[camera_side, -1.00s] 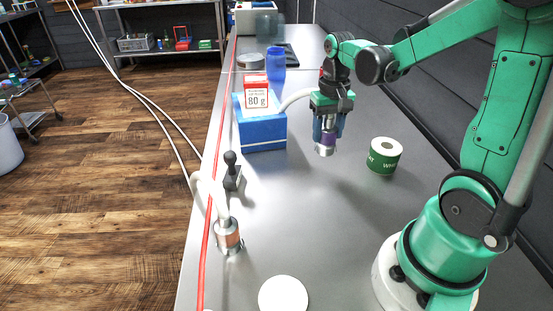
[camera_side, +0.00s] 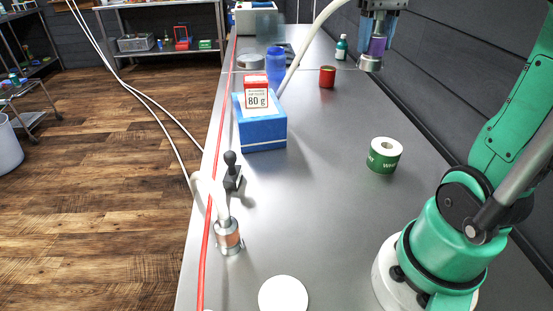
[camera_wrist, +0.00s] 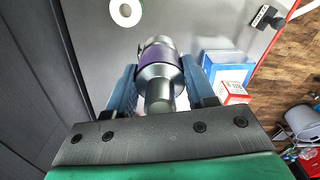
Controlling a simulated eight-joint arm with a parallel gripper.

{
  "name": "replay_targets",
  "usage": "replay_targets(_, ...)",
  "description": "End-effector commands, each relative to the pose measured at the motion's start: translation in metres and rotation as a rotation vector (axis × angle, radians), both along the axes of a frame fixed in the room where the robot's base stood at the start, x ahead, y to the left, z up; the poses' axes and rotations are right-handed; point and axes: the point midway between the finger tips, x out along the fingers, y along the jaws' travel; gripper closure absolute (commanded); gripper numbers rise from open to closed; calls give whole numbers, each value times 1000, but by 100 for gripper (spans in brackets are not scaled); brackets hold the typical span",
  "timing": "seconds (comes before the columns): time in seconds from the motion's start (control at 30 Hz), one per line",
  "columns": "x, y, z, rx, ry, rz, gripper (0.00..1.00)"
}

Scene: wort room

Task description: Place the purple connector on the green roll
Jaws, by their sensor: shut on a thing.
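The purple connector (camera_side: 376,48) is a metal fitting with a purple band, and a white hose runs from it. My gripper (camera_side: 377,22) is shut on it and holds it high above the bench, near the top edge of the side view. In the wrist view the connector (camera_wrist: 159,62) sits between the two blue fingers of my gripper (camera_wrist: 158,85). The green roll (camera_side: 384,155) stands upright on the bench, with a white top and a centre hole. In the wrist view its white ring top (camera_wrist: 126,12) shows at the upper left, apart from the connector.
A blue box (camera_side: 262,130) with an 80 g red-and-white box (camera_side: 256,92) on it stands left of the roll. A red can (camera_side: 327,77) and green bottle (camera_side: 341,46) stand farther back. An orange-banded connector (camera_side: 228,237) and white disc (camera_side: 283,295) are nearer. Bench around the roll is clear.

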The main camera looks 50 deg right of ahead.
Motion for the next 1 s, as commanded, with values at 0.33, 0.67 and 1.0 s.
replay_targets(0.33, -59, -44, 27, -1, -2, 94, 100)
replay_targets(0.67, -60, -45, -41, -1, -1, 101, 100)
replay_targets(1.0, -61, -44, -114, 0, -1, 100, 100)
